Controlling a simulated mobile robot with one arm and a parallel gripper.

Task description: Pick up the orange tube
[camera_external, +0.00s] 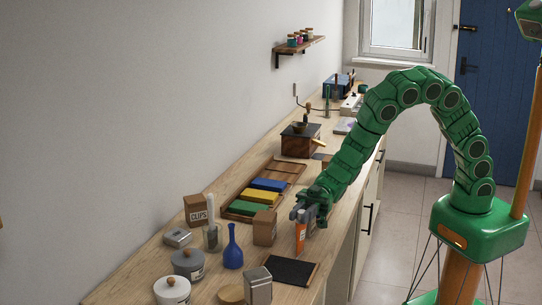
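The orange tube (301,241) stands upright on the wooden counter, close to its front edge and behind the dark mat. My gripper (304,214) is at the upper end of the tube, reaching down from the right. Its grey fingers overlap the top of the tube in this view. I cannot tell whether they touch it or are closed on it.
A cardboard box (265,227) stands just left of the tube. A blue vase (233,247), a metal tin (258,286) and a dark mat (291,271) are nearer the camera. A wooden tray (240,217) with coloured blocks lies behind. The counter's front edge is close on the right.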

